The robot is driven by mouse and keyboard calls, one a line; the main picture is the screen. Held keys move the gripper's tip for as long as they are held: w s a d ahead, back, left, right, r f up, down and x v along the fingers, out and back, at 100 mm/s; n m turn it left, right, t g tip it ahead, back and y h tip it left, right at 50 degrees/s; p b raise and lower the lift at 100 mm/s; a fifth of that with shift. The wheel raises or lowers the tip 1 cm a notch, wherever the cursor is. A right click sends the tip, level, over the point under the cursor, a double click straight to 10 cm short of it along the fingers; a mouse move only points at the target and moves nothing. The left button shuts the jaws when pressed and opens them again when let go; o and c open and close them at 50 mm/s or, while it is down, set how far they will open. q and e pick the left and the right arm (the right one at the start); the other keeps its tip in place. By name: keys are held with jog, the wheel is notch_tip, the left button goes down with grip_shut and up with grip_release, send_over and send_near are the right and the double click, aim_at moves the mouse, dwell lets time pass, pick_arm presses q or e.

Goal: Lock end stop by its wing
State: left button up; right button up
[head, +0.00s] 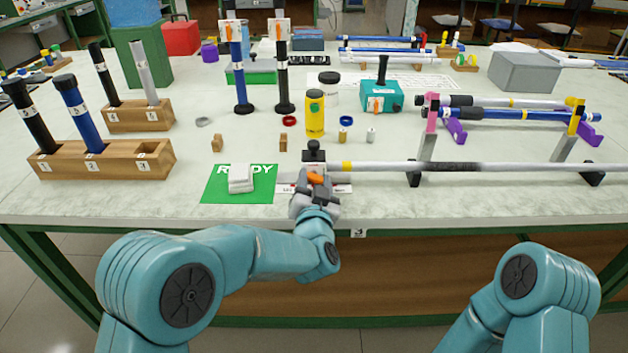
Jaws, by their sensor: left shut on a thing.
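The end stop (313,155) is a black block with a knob at the left end of a pale rod, near the front of the table. Its orange wing (315,178) shows at my left gripper. My left gripper (316,187) is shut on the wing; the jaws hide part of the stop's lower body. The rod blank (395,167) lies level with a yellow band and a dark grey stretch. It rests on black supports (413,179). Whether its left end touches the stop, I cannot tell. My right arm shows at the lower right, its gripper out of view.
A green READY mat (213,188) with a folded white cloth (240,178) lies left of my left gripper. A yellow bottle (315,117) stands behind the stop.

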pick_arm(q)
jog(key=o, duration=1.1)
jog(key=shift+c, duration=0.2)
jog(key=s, duration=1.6)
jog(key=shift+s, duration=0.15)
